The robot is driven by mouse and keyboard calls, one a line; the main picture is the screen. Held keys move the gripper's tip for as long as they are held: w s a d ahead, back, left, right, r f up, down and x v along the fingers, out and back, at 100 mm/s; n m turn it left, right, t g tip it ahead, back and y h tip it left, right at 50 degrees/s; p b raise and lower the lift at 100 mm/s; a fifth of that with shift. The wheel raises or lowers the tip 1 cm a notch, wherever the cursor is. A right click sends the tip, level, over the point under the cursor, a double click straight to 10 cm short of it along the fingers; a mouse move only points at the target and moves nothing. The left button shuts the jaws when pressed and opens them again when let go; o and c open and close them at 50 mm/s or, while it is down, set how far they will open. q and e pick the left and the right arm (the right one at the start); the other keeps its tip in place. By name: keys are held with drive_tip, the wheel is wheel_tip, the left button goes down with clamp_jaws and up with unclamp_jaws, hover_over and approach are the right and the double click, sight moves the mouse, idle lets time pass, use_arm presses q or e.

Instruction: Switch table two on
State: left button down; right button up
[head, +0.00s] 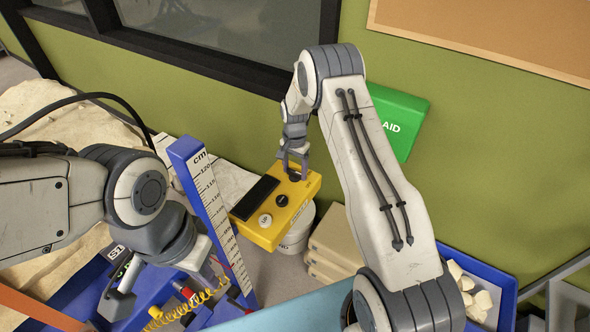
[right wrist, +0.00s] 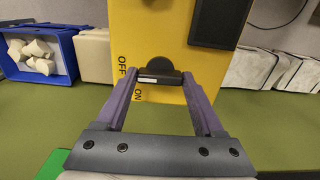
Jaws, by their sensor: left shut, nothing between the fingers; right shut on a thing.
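A yellow control box (head: 262,232) with a dark panel, a pale round button and a black knob stands near the middle of the head view. My right gripper (head: 293,172) reaches down to its far end. In the right wrist view the purple fingers of my right gripper (right wrist: 160,82) are shut on a black rotary switch (right wrist: 160,66) on the yellow face. The switch has a white mark on its left half, and OFF and ON are printed beside it. My left gripper (head: 207,268) is shut and empty, beside the blue ruler post.
A blue ruler post (head: 210,200) stands between my left gripper and the box. A blue bin (head: 507,285) with pale pieces is at the right. Stacked beige boxes (head: 335,240) and a white tub (head: 297,236) sit beside the yellow box. A green first-aid box (head: 400,115) is on the wall.

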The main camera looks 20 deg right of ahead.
sight(295, 171)
drive_tip(key=shift+n+b, duration=0.8)
drive_tip(key=shift+n, duration=0.3)
drive_tip(key=n+b, duration=0.1)
drive_tip(key=n, duration=0.2)
drive_tip(key=shift+n+b, duration=0.3)
drive_tip(key=shift+b, duration=0.05)
drive_tip(key=n+b, duration=0.1)
drive_tip(key=n, duration=0.2)
drive_tip(key=shift+r+n+b, duration=0.1)
drive_tip(key=shift+n+b, duration=0.3)
drive_tip(key=shift+n, duration=1)
drive_tip(key=shift+w, duration=0.1)
drive_tip(key=o, duration=1.4)
wheel_tip(295, 171, up, 10)
drive_tip(key=b, duration=0.2)
drive_tip(key=shift+r+b, duration=0.25)
drive_tip(key=shift+b, duration=0.1)
